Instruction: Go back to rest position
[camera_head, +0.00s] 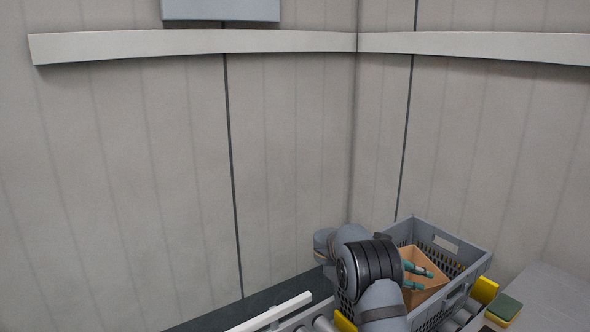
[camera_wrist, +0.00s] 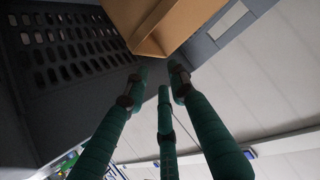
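My gripper (camera_head: 427,280) shows in the head view as teal fingers over an orange-tan tote (camera_head: 426,294) that sits in a grey crate (camera_head: 468,256). In the wrist view, my gripper (camera_wrist: 160,77) has its teal fingers apart, with nothing between the tips. The tote (camera_wrist: 150,22) is at the top of that view, beyond the fingertips. The crate's slotted wall (camera_wrist: 112,75) is at the left. My dark arm hides the crate's left part in the head view. Whether the fingers touch the tote cannot be told.
The crate stands by rollers (camera_head: 325,324) with yellow guides (camera_head: 484,290) at its sides. A green and yellow block (camera_head: 503,309) lies at the right on a grey surface (camera_head: 550,300). Panelled walls (camera_head: 290,150) with a pale rail (camera_head: 200,42) stand behind. The space left of the arm looks clear.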

